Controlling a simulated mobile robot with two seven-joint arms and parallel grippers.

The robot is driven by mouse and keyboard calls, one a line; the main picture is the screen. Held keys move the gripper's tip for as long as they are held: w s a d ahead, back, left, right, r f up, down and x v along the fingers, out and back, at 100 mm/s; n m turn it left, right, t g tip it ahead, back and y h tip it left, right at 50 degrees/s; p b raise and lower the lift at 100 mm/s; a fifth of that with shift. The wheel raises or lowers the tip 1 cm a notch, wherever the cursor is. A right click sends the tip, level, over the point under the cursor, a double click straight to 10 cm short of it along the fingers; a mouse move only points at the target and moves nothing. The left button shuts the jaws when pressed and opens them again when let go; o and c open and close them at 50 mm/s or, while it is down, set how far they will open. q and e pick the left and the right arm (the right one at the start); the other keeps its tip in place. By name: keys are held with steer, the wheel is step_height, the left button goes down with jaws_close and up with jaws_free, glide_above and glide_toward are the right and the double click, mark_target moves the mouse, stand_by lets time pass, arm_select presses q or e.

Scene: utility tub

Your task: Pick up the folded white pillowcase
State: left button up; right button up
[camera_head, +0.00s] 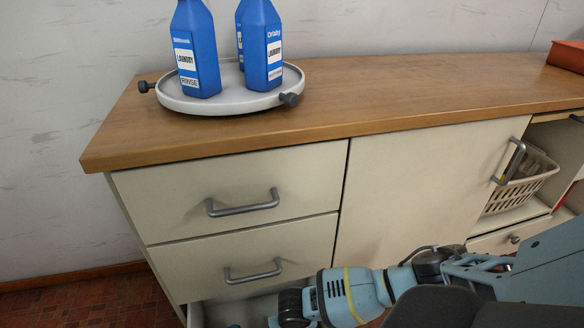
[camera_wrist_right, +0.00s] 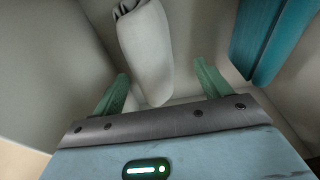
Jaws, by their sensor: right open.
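The folded white pillowcase (camera_wrist_right: 146,48) shows in the right wrist view as a pale, rolled-looking bundle inside a light-walled drawer. My right gripper (camera_wrist_right: 161,74) is open, with one green finger on each side of the bundle's near end. I cannot tell whether either finger touches it. In the head view my right arm reaches down to an open bottom drawer (camera_head: 240,309); the gripper and the pillowcase are hidden or out of frame there. My left gripper is in neither view.
A teal item (camera_wrist_right: 268,38) stands right of the pillowcase in the drawer. Drawer walls are close around the gripper. Above, blue laundry bottles (camera_head: 196,50) stand on a round tray (camera_head: 215,105) on the wooden counter (camera_head: 400,90). A basket (camera_head: 515,195) sits in an open compartment at right.

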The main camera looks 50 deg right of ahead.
steer(key=f+b, duration=0.2)
steer(key=f, duration=0.2)
steer(key=shift+d+b, duration=0.35)
steer(key=shift+b, duration=0.05)
steer(key=shift+w+f+b, duration=0.1)
steer(key=shift+f+b, duration=0.2)
steer(key=shift+f, duration=0.25)
steer(key=c, duration=1.5)
